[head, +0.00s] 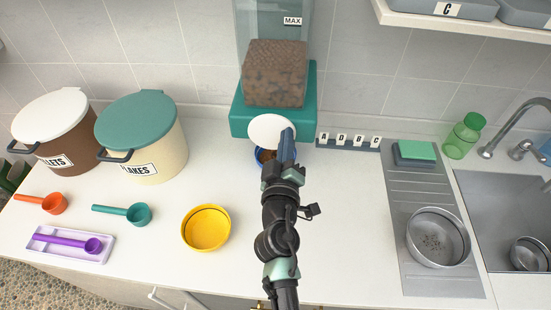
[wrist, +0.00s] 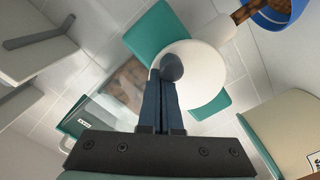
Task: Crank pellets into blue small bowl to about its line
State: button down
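The pellet dispenser has a teal base (head: 238,118) and a clear hopper of brown pellets (head: 275,75). Its white crank disc (head: 268,128) faces my gripper (head: 286,135). In the wrist view, the fingers (wrist: 163,85) are close together at the dark crank knob (wrist: 172,67) on the white disc (wrist: 205,75) and appear shut on it. The blue small bowl (head: 259,161) stands below the disc, partly hidden by the disc and my arm. Brown pellets show in it. The wrist view shows the blue bowl (wrist: 259,17) at the top right, with pellets inside and at the spout (wrist: 243,13). Its line is hidden.
A yellow bowl (head: 206,229), teal scoop (head: 138,213), orange scoop (head: 53,204) and purple scoop on a tray (head: 72,256) lie left. Two lidded bins (head: 160,150) stand behind them. A lettered rack (head: 348,145), metal bowl (head: 438,262) and sink are right.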

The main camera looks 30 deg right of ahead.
jog(key=shift+f, duration=0.1)
jog(key=shift+s+d+f+b, duration=0.15)
jog(key=shift+f+b, duration=0.1)
jog(key=shift+b, duration=0.15)
jog(key=b+v, duration=0.1)
jog(key=v, duration=0.7)
jog(key=shift+s+r, duration=0.15)
jog(key=shift+r, duration=0.1)
dwell(0.5)
